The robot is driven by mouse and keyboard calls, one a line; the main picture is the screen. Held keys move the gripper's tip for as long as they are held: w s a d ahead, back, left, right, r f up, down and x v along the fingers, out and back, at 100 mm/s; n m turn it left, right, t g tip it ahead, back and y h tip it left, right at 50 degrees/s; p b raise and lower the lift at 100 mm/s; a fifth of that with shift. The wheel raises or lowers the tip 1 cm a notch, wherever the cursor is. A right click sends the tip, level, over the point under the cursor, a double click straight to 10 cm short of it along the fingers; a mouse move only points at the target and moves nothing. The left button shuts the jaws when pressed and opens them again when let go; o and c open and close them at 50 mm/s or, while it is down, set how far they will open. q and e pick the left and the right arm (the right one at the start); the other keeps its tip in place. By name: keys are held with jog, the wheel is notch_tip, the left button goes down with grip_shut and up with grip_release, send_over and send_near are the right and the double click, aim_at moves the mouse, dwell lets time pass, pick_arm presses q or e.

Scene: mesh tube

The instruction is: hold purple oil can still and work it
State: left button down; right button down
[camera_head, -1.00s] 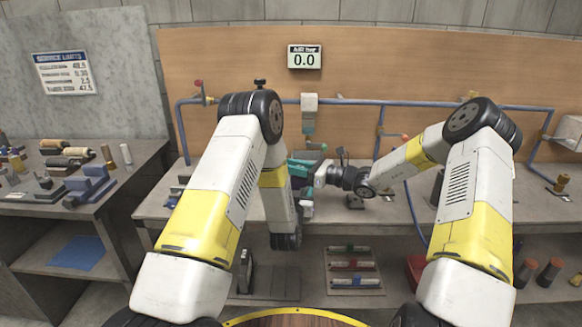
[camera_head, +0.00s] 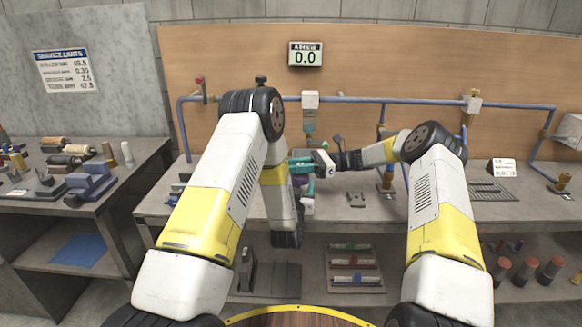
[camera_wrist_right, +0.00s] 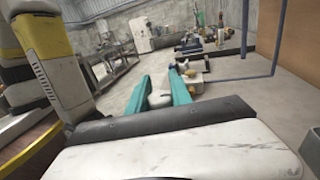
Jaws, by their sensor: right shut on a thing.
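A small purple patch (camera_head: 298,182), which looks like the oil can, shows on the bench between my arms; my left forearm hides most of it. My right gripper (camera_head: 303,163) reaches in from the right, with teal fingers just above the purple patch. In the right wrist view its two fingers (camera_wrist_right: 161,92) stand apart around a pale rounded piece. That piece looks like the top part of the can, but no purple shows there. My left forearm hangs in front of the can; its fingers are hidden or too small to judge.
A blue pipe (camera_head: 350,102) runs along the board. A small dark part (camera_head: 356,199) lies on the bench right of the can. A tray with several cylinders (camera_head: 355,265) is below. A side bench with tools stands at left.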

jog(key=shift+g, duration=0.3)
jog(key=c, duration=1.1)
grip_release()
jog(key=shift+c, duration=0.2)
notch_tip(320, 180, up, 10)
pick_arm(q)
jog(key=c, duration=0.5)
grip_release()
